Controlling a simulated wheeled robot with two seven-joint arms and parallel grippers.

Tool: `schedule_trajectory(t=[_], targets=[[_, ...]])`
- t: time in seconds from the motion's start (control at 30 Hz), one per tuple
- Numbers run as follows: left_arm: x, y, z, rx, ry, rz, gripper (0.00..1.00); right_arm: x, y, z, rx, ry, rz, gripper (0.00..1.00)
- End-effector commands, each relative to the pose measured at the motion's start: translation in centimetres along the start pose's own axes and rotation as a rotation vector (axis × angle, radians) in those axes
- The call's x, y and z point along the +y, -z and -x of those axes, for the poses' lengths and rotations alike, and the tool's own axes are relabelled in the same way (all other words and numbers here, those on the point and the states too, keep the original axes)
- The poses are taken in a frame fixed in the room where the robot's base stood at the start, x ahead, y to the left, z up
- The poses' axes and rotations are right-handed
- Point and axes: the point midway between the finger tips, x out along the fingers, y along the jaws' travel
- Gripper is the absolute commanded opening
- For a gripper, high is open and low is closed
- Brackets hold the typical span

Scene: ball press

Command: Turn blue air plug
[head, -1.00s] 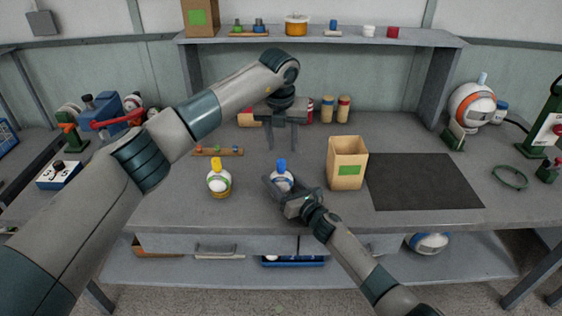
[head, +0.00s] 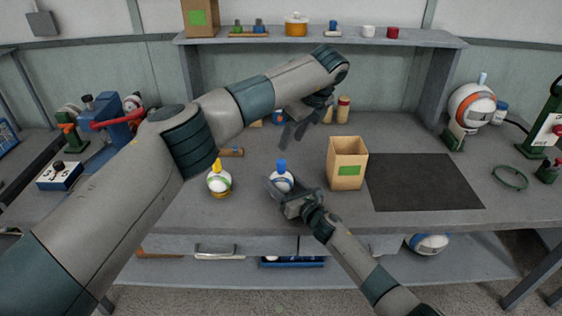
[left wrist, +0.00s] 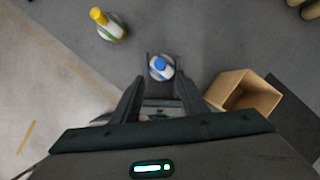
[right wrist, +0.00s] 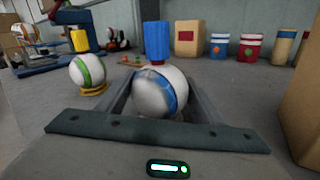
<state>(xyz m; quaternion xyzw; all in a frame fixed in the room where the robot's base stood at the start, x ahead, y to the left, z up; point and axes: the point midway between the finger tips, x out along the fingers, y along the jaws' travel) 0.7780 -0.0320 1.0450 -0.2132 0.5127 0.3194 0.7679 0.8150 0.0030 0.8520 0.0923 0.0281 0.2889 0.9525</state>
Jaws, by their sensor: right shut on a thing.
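The blue air plug (head: 281,164) stands upright on top of a white ball with a blue band (head: 282,182), on the table. The plug also shows in the right wrist view (right wrist: 157,42) and from above in the left wrist view (left wrist: 160,63). My right gripper (head: 276,188) is shut on the ball, with a finger on each side of it. My left gripper (head: 292,135) is higher, behind and above the ball, pointing down. Its fingers are apart with nothing between them, and the left wrist view shows the plug beyond the fingertips.
A white ball with a green band and yellow plug (head: 218,182) stands to the left. An open cardboard box (head: 346,165) stands close on the right, beside a dark mat (head: 422,181). Several canisters stand at the back.

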Motion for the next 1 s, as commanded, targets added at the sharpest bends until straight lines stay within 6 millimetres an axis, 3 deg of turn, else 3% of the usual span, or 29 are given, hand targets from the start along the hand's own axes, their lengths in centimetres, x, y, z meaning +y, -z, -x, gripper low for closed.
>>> schedule_trajectory(t=[0.27,0.47,1.0], targets=[[0.0,0.0,-0.2,0.001,0.000,-0.002,0.40,0.0,0.0,0.0,0.000,0.000,0.000,0.39],[0.0,0.0,-1.6,0.001,0.000,-0.002,0.40,0.0,0.0,0.0,0.000,0.000,0.000,0.39],[0.0,0.1,-9.8,0.003,-0.001,-0.002,0.40,0.0,0.0,0.0,0.000,0.000,0.000,0.39]])
